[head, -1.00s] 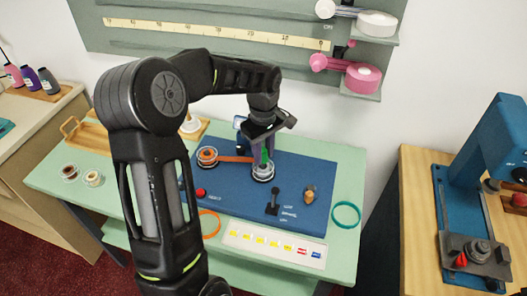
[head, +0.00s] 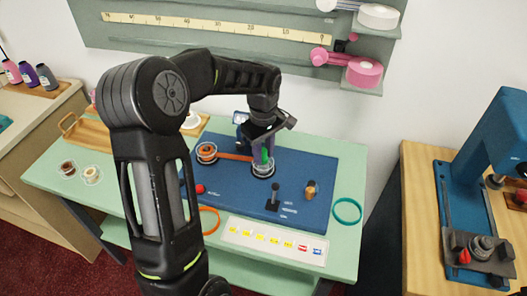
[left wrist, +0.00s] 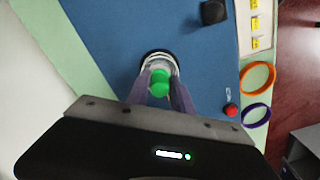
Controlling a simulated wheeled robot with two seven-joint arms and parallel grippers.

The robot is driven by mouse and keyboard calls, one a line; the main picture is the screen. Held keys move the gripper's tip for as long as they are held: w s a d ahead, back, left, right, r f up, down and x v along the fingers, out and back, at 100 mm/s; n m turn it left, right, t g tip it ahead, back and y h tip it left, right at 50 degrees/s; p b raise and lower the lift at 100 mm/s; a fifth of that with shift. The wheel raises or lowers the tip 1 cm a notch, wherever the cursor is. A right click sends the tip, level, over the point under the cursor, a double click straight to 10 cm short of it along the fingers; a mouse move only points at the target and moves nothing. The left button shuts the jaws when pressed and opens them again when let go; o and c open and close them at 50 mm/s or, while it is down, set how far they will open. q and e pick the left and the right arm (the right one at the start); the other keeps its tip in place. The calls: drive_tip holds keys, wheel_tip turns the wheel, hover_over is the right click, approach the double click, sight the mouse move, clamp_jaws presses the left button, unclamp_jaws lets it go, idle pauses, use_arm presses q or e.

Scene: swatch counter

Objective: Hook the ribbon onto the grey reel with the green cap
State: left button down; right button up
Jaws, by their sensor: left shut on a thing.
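The grey reel (head: 262,171) stands on the blue board (head: 320,180), with the green cap (head: 265,155) on top of it. The orange ribbon (head: 235,157) runs from the orange spool (head: 207,151) on the left to the grey reel. Whether its end is hooked there I cannot tell. My left gripper (head: 264,150) is over the reel from above. In the left wrist view its fingers (left wrist: 163,88) stand on either side of the green cap (left wrist: 160,82), shut on it. The ribbon is not visible in that view. My right gripper is out of view.
On the board are a black lever (head: 273,198), a small wooden peg (head: 311,190) and a red button (head: 199,189). An orange ring (head: 208,222), a teal ring (head: 347,211) and a labelled strip (head: 275,241) lie in front or beside. A blue machine (head: 480,150) stands right.

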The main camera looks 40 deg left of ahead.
use_arm(q)
drive_tip(key=shift+f, duration=0.3)
drive_tip(key=c, duration=1)
unclamp_jaws()
drive_tip(key=shift+c, duration=0.2)
drive_tip(key=shift+r, duration=0.1)
drive_tip(key=shift+r+p, duration=2.25)
drive_tip(key=shift+r, duration=1.2)
